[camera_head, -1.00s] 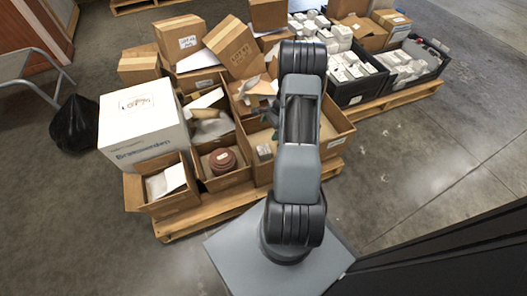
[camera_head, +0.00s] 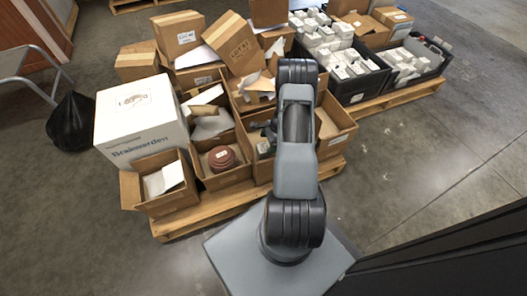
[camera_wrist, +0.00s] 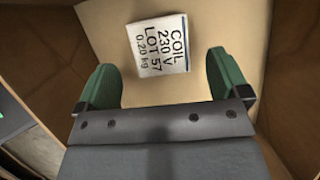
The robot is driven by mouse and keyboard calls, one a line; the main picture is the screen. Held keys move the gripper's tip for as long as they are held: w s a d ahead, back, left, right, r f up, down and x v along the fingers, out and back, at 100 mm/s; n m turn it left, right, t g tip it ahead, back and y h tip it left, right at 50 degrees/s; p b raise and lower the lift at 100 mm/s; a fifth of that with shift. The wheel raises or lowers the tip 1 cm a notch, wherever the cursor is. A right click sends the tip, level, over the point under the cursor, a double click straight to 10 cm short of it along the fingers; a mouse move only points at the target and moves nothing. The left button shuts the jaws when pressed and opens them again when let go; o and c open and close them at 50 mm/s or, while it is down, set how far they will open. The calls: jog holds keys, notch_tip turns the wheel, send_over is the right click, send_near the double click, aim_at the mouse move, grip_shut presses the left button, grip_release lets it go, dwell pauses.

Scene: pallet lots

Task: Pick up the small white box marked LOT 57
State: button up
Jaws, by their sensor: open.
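The small white box marked LOT 57 (camera_wrist: 158,45) lies on the floor of an open brown carton (camera_wrist: 252,45) in the wrist view. Its label reads COIL 230 V, LOT 57, 0.20 kg, slightly tilted. My gripper (camera_wrist: 163,72) is open, with one green finger on each side and a little nearer the camera than the box. The box lies ahead of the fingertips, between their lines, and no finger appears to touch it.
Carton walls stand close on both sides in the wrist view. In the head view, an open carton with a reddish-brown round item (camera_head: 222,158) and a large white box (camera_head: 140,125) stand to the left. Black crates (camera_head: 358,86) of white boxes stand behind right. Bare floor lies right.

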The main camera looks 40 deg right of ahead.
aim_at(265, 147)
jog(key=b+x, duration=0.2)
jog(key=x, duration=0.3)
jog(key=shift+f+b, duration=0.1)
jog(key=shift+b, duration=0.25)
jog(key=c, duration=1.1)
